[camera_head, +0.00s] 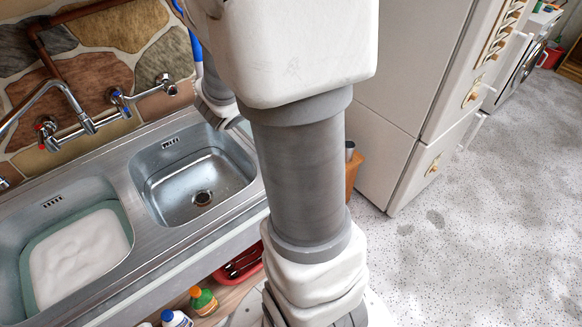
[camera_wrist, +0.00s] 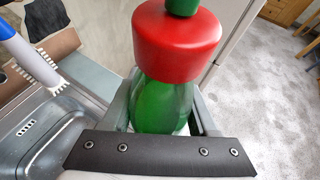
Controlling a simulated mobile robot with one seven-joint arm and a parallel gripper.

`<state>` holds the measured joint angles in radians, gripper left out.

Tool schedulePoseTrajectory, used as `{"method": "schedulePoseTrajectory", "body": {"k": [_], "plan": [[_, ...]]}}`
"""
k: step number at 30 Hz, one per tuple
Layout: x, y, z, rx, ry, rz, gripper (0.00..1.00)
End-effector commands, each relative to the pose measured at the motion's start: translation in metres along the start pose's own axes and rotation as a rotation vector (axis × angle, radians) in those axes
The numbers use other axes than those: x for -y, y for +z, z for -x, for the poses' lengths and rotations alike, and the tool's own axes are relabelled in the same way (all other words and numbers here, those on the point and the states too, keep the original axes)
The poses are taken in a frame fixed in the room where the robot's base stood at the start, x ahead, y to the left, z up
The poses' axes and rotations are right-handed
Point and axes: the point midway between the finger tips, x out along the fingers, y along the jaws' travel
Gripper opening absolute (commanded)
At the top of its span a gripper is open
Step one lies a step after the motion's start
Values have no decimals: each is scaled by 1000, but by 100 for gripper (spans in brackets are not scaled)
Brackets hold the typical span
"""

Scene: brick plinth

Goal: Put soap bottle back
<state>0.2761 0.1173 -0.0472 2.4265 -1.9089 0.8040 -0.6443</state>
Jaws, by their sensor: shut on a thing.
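The soap bottle (camera_wrist: 162,108) is green and see-through, with a wide red collar and a green top. It is close up in the middle of the wrist view. My gripper (camera_wrist: 163,92) is shut on it, with one grey finger on each side of the body. The bottle's lower part is hidden behind the dark gripper bar. In the head view my own arm covers the centre, and neither the gripper nor the held bottle can be made out.
A steel sink (camera_head: 200,190) and a white-filled basin (camera_head: 80,255) are at left. Below, a green bottle with an orange cap (camera_head: 203,301), a blue-capped bottle (camera_head: 176,319) and a red tray (camera_head: 238,262) show. A brush (camera_wrist: 30,55) stands left of the held bottle. Speckled floor (camera_head: 480,240) is clear at right.

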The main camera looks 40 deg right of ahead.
Motion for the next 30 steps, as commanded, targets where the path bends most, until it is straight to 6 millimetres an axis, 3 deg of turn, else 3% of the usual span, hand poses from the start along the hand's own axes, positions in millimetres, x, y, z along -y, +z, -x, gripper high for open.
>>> {"method": "schedulePoseTrajectory", "body": {"k": [3, 6, 12, 15, 20, 30], "plan": [[43, -5, -19, 1, -119, -59, 0], [72, -8, -28, -2, -202, -97, 0], [114, -12, -37, -4, -316, -151, 0], [124, -14, -38, -6, -346, -164, 0], [122, -17, -44, -7, -362, -170, 0], [77, -33, -73, -7, -360, -168, 0]]}}
